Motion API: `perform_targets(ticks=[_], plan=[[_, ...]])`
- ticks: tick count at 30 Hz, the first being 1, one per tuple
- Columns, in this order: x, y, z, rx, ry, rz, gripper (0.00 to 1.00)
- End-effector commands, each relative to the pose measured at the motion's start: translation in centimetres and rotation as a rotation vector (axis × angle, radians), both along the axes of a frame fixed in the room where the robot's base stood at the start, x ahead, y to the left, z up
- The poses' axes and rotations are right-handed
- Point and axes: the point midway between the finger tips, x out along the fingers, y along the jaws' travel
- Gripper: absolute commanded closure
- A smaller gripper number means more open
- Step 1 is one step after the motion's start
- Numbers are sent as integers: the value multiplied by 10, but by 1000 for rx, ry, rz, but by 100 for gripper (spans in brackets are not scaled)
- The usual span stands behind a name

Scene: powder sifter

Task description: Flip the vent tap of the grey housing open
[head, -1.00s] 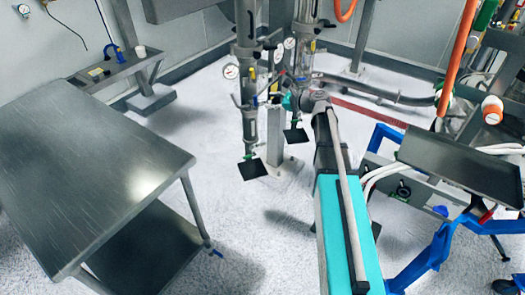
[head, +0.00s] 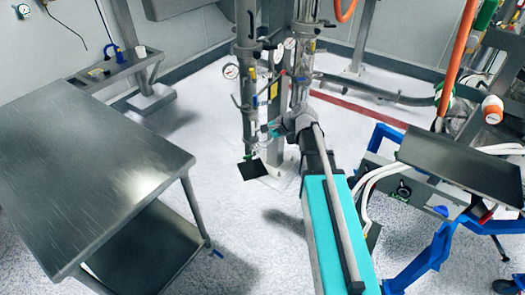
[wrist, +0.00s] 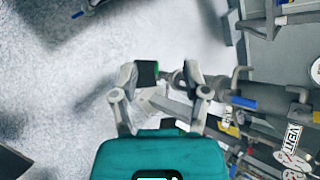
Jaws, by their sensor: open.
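The grey housing (head: 246,60) is the upright steel cylinder assembly at the upper middle of the head view, with gauges and small coloured levers. In the wrist view, its pipework (wrist: 228,88) runs along the right side. A white tag reading VENT (wrist: 293,137) hangs at the lower right there. A small blue lever (wrist: 243,101) sits left of the tag; I cannot tell whether it is the vent tap. My gripper (wrist: 160,76) is open, with nothing clearly held. In the head view my gripper (head: 271,129) is beside the housing's lower part, partly hidden by my wrist.
A steel table (head: 90,160) fills the left. A blue frame (head: 425,255) with a dark tray (head: 460,165) stands at the right. A second steel column (head: 303,60) and a horizontal pipe (head: 370,92) are close behind my arm. Floor between table and arm is clear.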

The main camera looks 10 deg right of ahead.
Motion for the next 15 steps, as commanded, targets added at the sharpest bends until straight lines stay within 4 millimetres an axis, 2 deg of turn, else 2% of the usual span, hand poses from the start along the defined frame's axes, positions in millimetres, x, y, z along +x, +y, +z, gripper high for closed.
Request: perform_targets(ticks=[7, 15], plan=[[-29, 6, -17, -157, -29, 138, 41], [-44, 6, -26, -250, -44, 226, 41]])
